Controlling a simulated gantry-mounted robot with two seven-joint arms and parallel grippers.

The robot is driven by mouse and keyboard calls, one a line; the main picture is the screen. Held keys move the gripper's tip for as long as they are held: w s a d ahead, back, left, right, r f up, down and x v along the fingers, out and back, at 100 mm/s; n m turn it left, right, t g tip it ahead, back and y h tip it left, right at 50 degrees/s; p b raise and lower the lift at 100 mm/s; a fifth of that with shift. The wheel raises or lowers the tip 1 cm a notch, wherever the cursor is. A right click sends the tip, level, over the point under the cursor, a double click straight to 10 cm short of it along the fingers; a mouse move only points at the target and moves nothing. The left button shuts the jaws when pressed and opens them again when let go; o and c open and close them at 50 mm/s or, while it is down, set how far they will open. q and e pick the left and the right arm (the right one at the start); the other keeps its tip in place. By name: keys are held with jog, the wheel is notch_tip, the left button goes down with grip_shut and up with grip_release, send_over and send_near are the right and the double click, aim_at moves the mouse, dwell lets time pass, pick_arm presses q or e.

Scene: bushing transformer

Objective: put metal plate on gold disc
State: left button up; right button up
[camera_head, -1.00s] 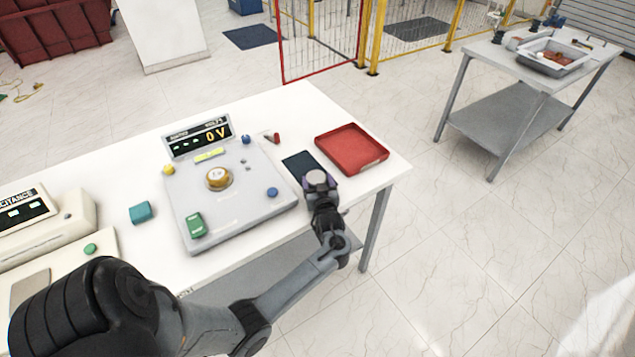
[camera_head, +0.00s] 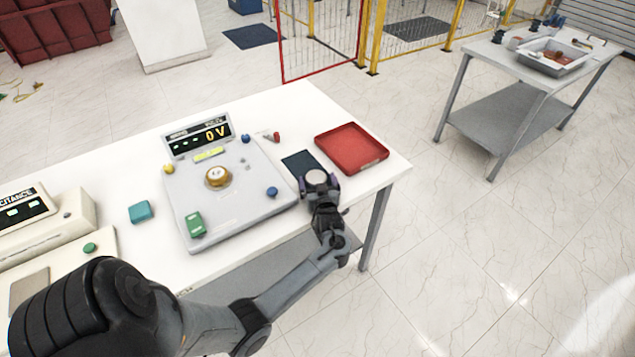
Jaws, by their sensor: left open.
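The gold disc (camera_head: 217,176) sits on the flat grey top of the voltage tester, with a small pale top at its middle. A round pale-grey piece (camera_head: 317,177) that looks like the metal plate shows between the fingers of my left gripper (camera_head: 319,184), beside the dark blue mat. The fingers stand apart. I cannot tell whether the piece touches them or rests on the table. My right gripper is not in view.
A teal block (camera_head: 140,212) and capacitance meter (camera_head: 45,235) stand to the left.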

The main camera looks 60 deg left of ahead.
pick_arm(q)
jog(key=shift+s+d, duration=0.1)
jog(key=shift+d, duration=0.15)
jog(key=p+v, duration=0.1)
jog(key=v, duration=0.9)
jog(key=shift+s+d, duration=0.1)
jog(key=shift+s, duration=0.05)
